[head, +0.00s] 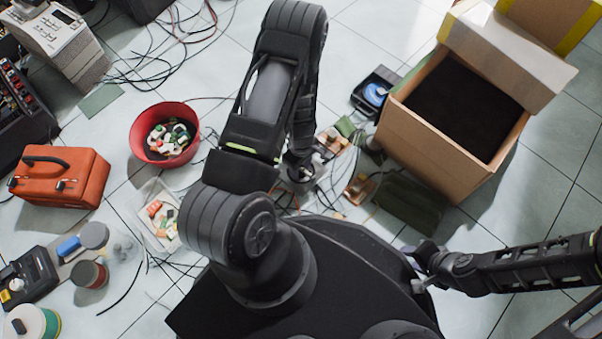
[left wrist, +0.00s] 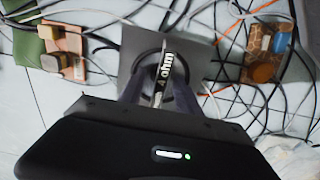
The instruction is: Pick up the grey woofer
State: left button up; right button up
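The grey woofer (left wrist: 190,55) shows in the left wrist view as a square grey plate with a dark round middle. A narrow strip marked "4 ohm" stands out of its middle. My left gripper (left wrist: 162,84) is over the woofer, with one finger on each side of the strip. I cannot tell whether the fingers press on it. In the head view my left gripper (head: 301,170) is low among the cables, and my arm partly hides the woofer there. My right gripper (head: 412,268) is open and empty, at the right beside my base.
Small circuit boards (left wrist: 66,52) and loose cables lie around the woofer. An open cardboard box (head: 435,140) stands to the right. A red bowl (head: 137,133), a white tray (head: 146,222) and an orange case (head: 85,170) are at the left. Clear tiles lie at the lower right.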

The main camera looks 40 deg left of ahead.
pick_arm(q)
jog(key=shift+f, duration=0.25)
dwell(0.4)
jog(key=shift+c, duration=0.2)
grip_shut()
dwell(1.2)
